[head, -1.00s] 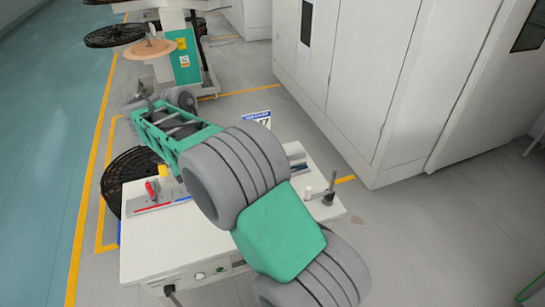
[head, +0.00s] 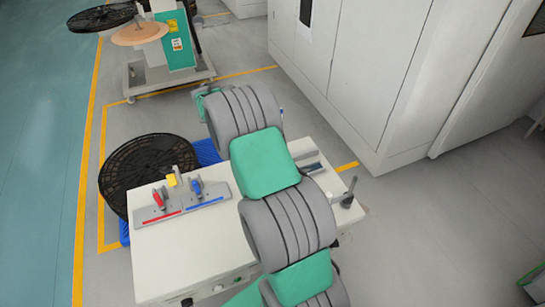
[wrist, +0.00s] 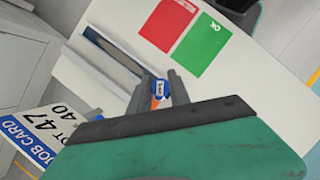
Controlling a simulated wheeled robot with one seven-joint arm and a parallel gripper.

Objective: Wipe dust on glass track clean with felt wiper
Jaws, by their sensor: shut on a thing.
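In the wrist view my gripper (wrist: 157,94) is shut on a small blue and white piece with an orange part (wrist: 158,88), which looks like the felt wiper; its lower end is mostly hidden between the fingers. The glass track (wrist: 112,52) is a dark strip in a pale frame on the white table, just beyond the fingertips. I cannot tell whether the wiper touches it. Dust on it is too fine to make out. In the head view my arm hides the gripper; a grey strip, likely the track (head: 309,161), shows at the table's right.
A red card (wrist: 167,25) and a green card (wrist: 202,45) lie beside the track; a job card (wrist: 38,132) stands near. The table (head: 185,258) bears a fixture with red and blue handles (head: 182,205) and a dark holder (head: 347,200). A black reel (head: 145,170) is behind. White cabinets stand right.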

